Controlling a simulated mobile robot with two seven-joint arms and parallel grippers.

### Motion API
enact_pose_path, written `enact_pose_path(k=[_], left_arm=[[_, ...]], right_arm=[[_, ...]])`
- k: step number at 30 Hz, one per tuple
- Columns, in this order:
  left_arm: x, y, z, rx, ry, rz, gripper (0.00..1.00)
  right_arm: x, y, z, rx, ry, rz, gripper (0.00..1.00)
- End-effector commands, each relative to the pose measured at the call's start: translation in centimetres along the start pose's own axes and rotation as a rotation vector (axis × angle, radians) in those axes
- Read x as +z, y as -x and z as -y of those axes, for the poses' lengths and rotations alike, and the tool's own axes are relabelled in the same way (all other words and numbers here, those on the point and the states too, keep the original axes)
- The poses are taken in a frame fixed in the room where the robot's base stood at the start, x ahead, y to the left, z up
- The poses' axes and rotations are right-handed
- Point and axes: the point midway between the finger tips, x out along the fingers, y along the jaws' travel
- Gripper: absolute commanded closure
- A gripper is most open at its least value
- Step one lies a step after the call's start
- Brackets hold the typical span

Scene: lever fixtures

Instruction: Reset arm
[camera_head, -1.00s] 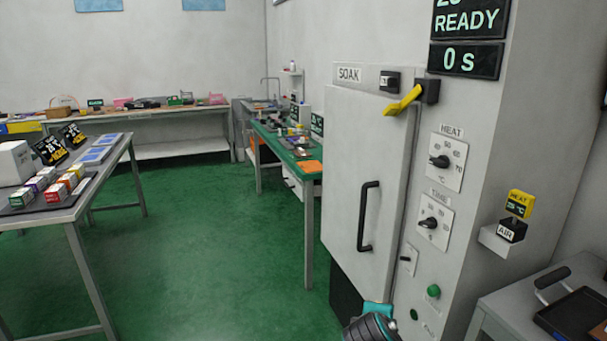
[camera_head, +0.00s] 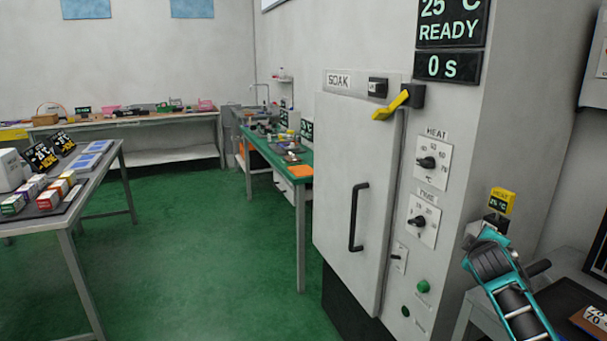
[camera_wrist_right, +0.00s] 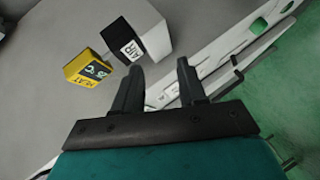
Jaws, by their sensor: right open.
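My right gripper (camera_head: 487,246) is in front of the right side of the oven cabinet, next to the small bracket; the arm comes up from the lower right. In the right wrist view its two dark fingers (camera_wrist_right: 160,78) are apart with nothing between them. A black AIR block (camera_wrist_right: 124,42) on a white bracket (camera_wrist_right: 143,28) and a yellow HEAT display (camera_wrist_right: 88,69) lie just beyond the fingertips. The head view shows the yellow display (camera_head: 502,200) above the gripper, which partly hides the bracket. My left gripper is not in view.
The SOAK door (camera_head: 345,180) is closed, with a black handle (camera_head: 356,218) and a yellow lever (camera_head: 391,104) at its top. HEAT (camera_head: 428,163) and TIME (camera_head: 418,222) dials sit to its right. A side table (camera_head: 462,315) stands below the gripper.

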Motion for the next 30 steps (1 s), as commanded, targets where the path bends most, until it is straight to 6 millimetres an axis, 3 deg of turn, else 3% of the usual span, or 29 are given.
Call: enact_pose_path(k=[6,11,12,20,26,30], left_arm=[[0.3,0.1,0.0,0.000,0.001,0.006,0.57],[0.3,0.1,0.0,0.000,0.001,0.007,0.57],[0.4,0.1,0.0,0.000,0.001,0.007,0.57],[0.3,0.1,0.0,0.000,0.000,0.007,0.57],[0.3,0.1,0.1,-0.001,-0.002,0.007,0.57],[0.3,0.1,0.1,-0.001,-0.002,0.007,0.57]], right_arm=[[-6.3,1.1,-1.1,-0.018,-0.470,-0.345,0.59],[-9.5,2.8,-2.8,-0.062,-0.788,-0.560,0.59],[-8.8,3.1,-0.2,-0.092,-0.775,-0.540,0.59],[-5.4,6.9,11.6,-0.243,-0.747,-0.477,0.59],[-1.0,13.0,22.0,-0.397,-0.746,-0.400,0.59],[2.5,18.9,28.2,-0.506,-0.760,-0.334,0.59]])
